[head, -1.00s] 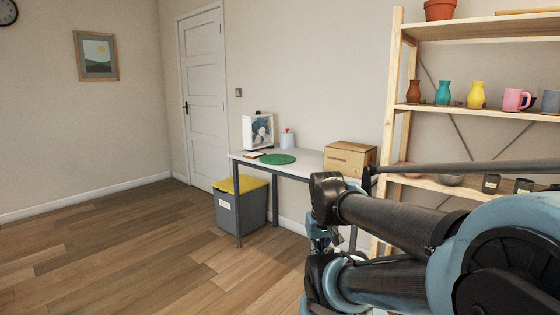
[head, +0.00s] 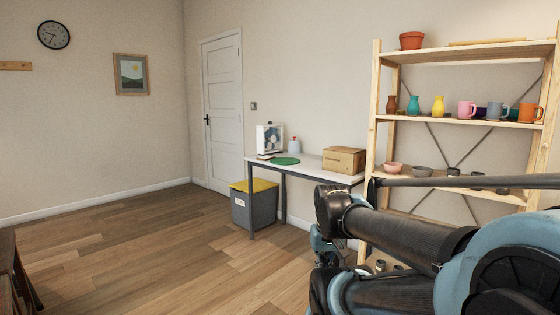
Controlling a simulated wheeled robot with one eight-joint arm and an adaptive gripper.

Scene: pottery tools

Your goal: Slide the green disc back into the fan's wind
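The green disc (head: 285,161) lies flat on a white table (head: 312,164) against the back wall. The fan (head: 269,138), a white box-shaped unit with a round grille, stands at the table's left end, just behind and left of the disc. A small flat item (head: 265,157) lies at the table's left edge, near the fan's base. My arm fills the lower right of the head view, well short of the table. My gripper's fingertips cannot be made out, being hidden or out of frame.
A cardboard box (head: 344,160) and a small whitish container (head: 294,145) stand on the table. A grey bin with a yellow lid (head: 254,204) is at its left end. A wooden shelf (head: 463,122) with pottery stands right. Wood floor (head: 150,250) is open; dark furniture (head: 14,270) is lower left.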

